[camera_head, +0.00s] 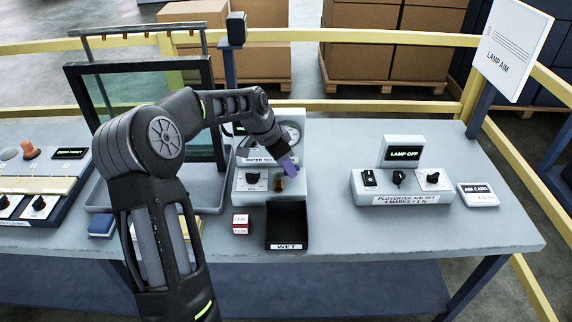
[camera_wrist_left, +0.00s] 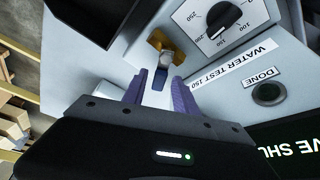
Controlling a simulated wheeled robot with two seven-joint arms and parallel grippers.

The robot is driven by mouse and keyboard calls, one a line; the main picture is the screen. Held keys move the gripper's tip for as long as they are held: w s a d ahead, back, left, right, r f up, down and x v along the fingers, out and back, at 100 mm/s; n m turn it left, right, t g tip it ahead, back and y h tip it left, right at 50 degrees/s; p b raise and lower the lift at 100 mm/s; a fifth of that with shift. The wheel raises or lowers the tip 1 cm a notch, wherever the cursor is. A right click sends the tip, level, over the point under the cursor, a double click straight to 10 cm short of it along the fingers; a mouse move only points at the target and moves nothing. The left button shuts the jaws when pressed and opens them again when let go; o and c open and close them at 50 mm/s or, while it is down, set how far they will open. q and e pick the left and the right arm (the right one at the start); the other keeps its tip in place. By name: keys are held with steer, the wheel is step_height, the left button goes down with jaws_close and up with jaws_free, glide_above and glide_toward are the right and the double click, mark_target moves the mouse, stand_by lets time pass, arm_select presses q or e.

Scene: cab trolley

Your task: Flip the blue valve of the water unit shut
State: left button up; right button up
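The water unit (camera_head: 252,181) stands at the middle of the table, with a dial and a label that reads WATER TEST. In the left wrist view its brass valve (camera_wrist_left: 172,45) shows with a small blue lever (camera_wrist_left: 160,78) pointing toward my gripper. My left gripper (camera_wrist_left: 160,80) has purple fingers, one on each side of the blue lever, with a gap visible on both sides. It also shows in the head view (camera_head: 290,168), in front of the unit. The unit's display (camera_wrist_left: 292,148) is cut off and reads "VE SHU". My right gripper is not in view.
A black tray marked WET (camera_head: 287,243) sits below the valve, and a small red-and-white box (camera_head: 241,224) is left of it. A lamp aim set (camera_head: 402,187) stands to the right. A framed pane (camera_head: 150,95) rises behind my left arm.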

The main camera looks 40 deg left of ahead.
arm_select(q)
jaws_close()
steer(key=shift+m, duration=0.4)
steer(key=shift+s+d+m+g+h, duration=0.15)
steer(key=shift+m+h, duration=0.1)
steer(key=shift+m, duration=0.3)
steer(key=shift+d+m+g+h, duration=0.15)
steer(key=shift+m+h, duration=0.1)
steer(key=shift+m, duration=0.3)
steer(key=shift+s+d+m+g+h, duration=0.1)
steer(key=shift+s+m+g+h, duration=0.1)
steer(key=shift+m, duration=0.55)
steer(key=shift+s+m+g+h, duration=0.1)
steer(key=shift+m+g+h, duration=0.1)
steer(key=shift+m, duration=0.55)
steer(key=shift+o, duration=0.9)
jaws_free()
steer(key=shift+r, duration=0.1)
